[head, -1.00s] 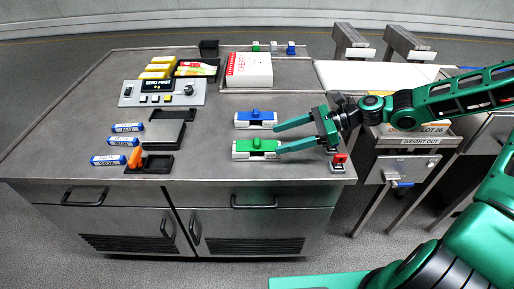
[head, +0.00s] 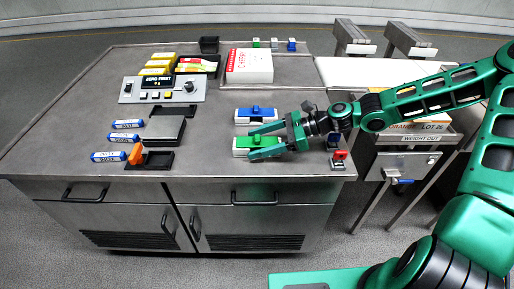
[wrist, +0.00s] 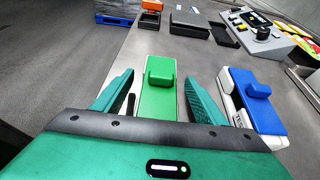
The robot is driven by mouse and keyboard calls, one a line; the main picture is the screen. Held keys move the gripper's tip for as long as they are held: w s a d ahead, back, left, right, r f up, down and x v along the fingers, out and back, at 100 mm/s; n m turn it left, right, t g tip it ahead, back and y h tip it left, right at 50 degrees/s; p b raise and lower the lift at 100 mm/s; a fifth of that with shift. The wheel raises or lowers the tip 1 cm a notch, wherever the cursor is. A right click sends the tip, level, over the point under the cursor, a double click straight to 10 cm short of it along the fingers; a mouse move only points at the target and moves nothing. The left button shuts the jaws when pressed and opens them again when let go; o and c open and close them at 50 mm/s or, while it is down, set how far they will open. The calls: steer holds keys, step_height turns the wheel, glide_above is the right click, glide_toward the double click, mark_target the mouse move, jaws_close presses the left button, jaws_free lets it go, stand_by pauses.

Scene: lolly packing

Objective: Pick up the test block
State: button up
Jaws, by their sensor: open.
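Two low white blocks with coloured tops and knobs sit near the table's front right. In the wrist view, the green-topped block (wrist: 158,95) lies between the two fingers, with gaps visible. The blue-topped block (wrist: 258,105) is outside the right finger, very close to it.
A scale plate (head: 164,126), an orange piece (head: 135,154) and several blue-and-white bars lie to the left. A control box (head: 162,89) and a white box (head: 249,66) stand behind. A small red-topped item (head: 340,156) sits by the front right edge.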

steer(key=shift+c, duration=0.6)
steer(key=c, duration=1.3)
steer(key=shift+r, duration=0.2)
